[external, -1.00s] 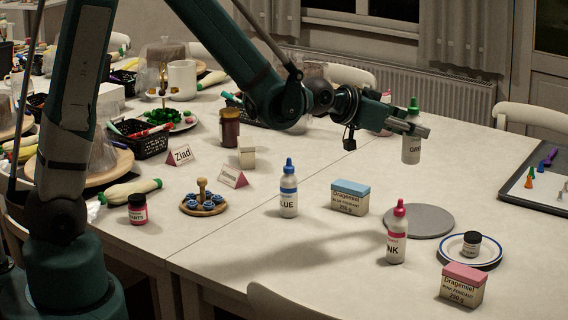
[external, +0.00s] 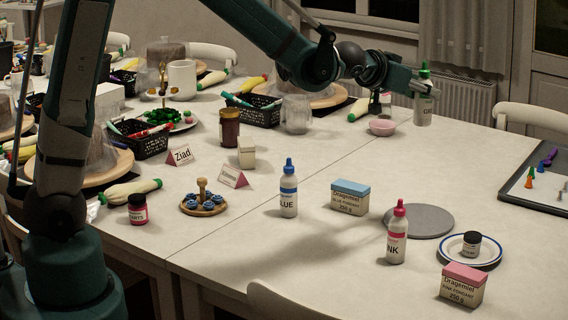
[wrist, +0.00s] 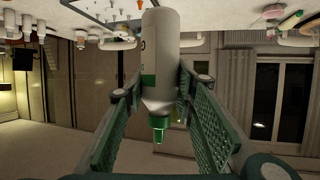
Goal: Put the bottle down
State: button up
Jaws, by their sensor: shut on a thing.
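The bottle in my grip is white with a green cap and green-marked label (external: 423,108). It hangs upright in the external view, near the table's far edge, and looks clear of the table. My gripper (external: 424,88) is shut around its upper part, just below the cap. In the wrist view, which is upside down, the same bottle (wrist: 160,60) stands between the two green finger pads of my gripper (wrist: 160,90), its cap pointing down. The white table (external: 330,235) lies below.
A blue-capped bottle (external: 289,200), blue-lidded box (external: 349,198), pink-capped bottle (external: 397,245), grey disc (external: 435,219), plate with a jar (external: 471,261) and pink-lidded box (external: 463,287) stand on the front half. A pink bowl (external: 382,128) and glass jug (external: 296,114) stand farther back.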

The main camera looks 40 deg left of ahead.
jog(key=shift+w+d+r, duration=0.1)
jog(key=shift+r, duration=0.25)
notch_tip(320, 180, down, 18)
dwell(0.5)
jog(key=shift+f, duration=0.2)
jog(key=shift+f+b, duration=0.75)
jog(key=shift+f, duration=2.25)
jog(key=shift+f+b, duration=0.45)
jog(key=shift+f, duration=1.45)
jog(key=shift+f, duration=0.15)
jog(key=o, duration=1)
jog(key=shift+c, duration=0.2)
